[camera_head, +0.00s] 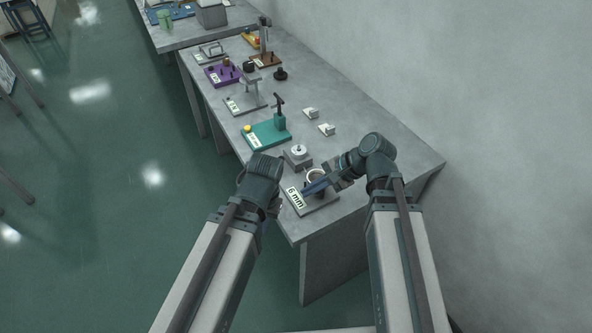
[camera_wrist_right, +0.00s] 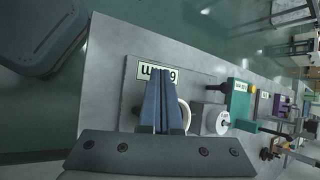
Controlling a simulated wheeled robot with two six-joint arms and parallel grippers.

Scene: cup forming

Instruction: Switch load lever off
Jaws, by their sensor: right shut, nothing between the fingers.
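A grey plate labelled "6 mm" (camera_head: 297,199) lies near the front end of the table. It also shows in the right wrist view (camera_wrist_right: 127,90). A white ring (camera_head: 316,175) stands on it, partly hidden by my right gripper; the right wrist view also shows the ring (camera_wrist_right: 185,114). My right gripper (camera_head: 312,188) is over this plate, its blue fingers (camera_wrist_right: 161,75) together and empty. I cannot make out a load lever for certain; the fingers may hide it. My left arm's dark wrist (camera_head: 262,172) is beside the table's left edge, and its fingertips are not clear.
Just behind the plate is a grey block with a white round knob (camera_head: 299,150). A teal base (camera_head: 265,134) with a dark T-shaped handle (camera_head: 278,101) stands farther back. Two small white blocks lie right of it.

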